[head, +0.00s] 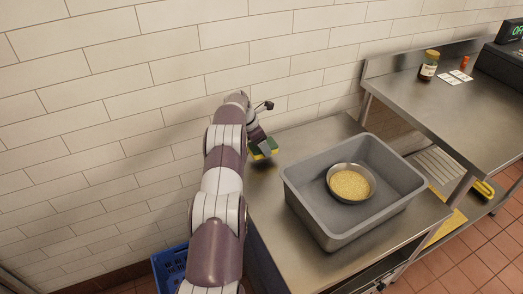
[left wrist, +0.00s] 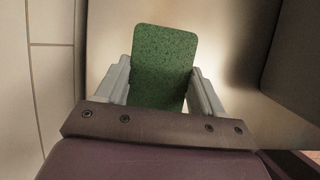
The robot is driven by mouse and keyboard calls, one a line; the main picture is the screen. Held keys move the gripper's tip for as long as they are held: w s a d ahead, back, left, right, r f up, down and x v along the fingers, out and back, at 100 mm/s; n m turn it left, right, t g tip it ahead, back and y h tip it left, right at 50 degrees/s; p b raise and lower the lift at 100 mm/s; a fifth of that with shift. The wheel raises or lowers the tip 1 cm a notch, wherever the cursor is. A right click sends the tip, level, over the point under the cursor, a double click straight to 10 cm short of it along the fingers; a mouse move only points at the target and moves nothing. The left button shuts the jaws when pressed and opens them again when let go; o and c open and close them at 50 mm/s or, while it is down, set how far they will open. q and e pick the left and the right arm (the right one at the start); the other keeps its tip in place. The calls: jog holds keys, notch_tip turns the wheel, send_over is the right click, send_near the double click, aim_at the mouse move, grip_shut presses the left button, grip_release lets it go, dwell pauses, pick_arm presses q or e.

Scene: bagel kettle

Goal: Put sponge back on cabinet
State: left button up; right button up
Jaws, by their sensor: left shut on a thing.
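The sponge (head: 264,149), yellow with a green side, is at the back left of the steel cabinet top (head: 262,190). My left gripper (head: 258,140) is shut on it. In the left wrist view the sponge's green face (left wrist: 165,62) stands between the two grey fingers of the gripper (left wrist: 163,90). I cannot tell whether the sponge touches the steel top or is just above it. My arm hides part of the gripper in the head view. My right gripper is not in view.
A grey bin (head: 310,211) holding a bowl of grain (head: 351,185) stands on the cabinet top, right of the sponge. A white tiled wall (head: 110,130) is behind. A higher steel counter (head: 450,110) with a jar (head: 428,66) is at the right. A blue crate (head: 170,270) sits low at the left.

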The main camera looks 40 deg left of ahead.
pick_arm(q)
notch_tip(320, 180, down, 3)
jog(key=shift+r, duration=0.2)
jog(key=shift+f+b, duration=0.4)
jog(key=shift+b, duration=0.1)
jog(key=o, duration=0.9)
jog(key=shift+o, duration=0.2)
